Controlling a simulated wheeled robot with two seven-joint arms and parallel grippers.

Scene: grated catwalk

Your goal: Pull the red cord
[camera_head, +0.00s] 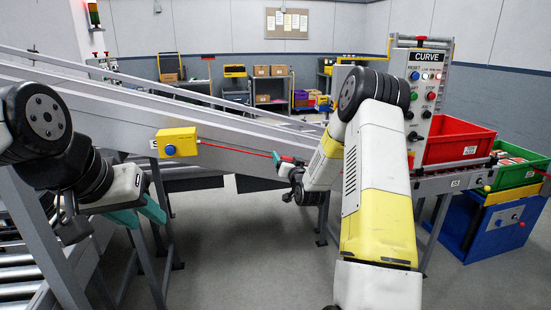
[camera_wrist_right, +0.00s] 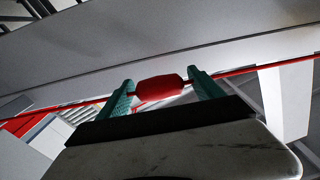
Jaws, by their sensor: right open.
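The red cord (camera_head: 238,149) runs along the side of the grey sloping conveyor from a yellow switch box (camera_head: 177,142) with a blue button. In the right wrist view the cord (camera_wrist_right: 265,66) crosses the picture, with a thicker red piece (camera_wrist_right: 160,88) on it. My right gripper (camera_head: 284,158) is at the cord. In the right wrist view its teal fingers (camera_wrist_right: 164,92) are open, one on each side of the thick red piece. My left gripper (camera_head: 142,214) is away from the cord, at lower left; its teal fingers look apart and empty.
The conveyor rail (camera_head: 110,95) slopes down to the right behind the cord. A control panel (camera_head: 423,85) marked CURVE stands at right, with a red bin (camera_head: 456,143) and a green bin (camera_head: 517,172) beside it. Grey floor (camera_head: 240,240) is clear in the middle.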

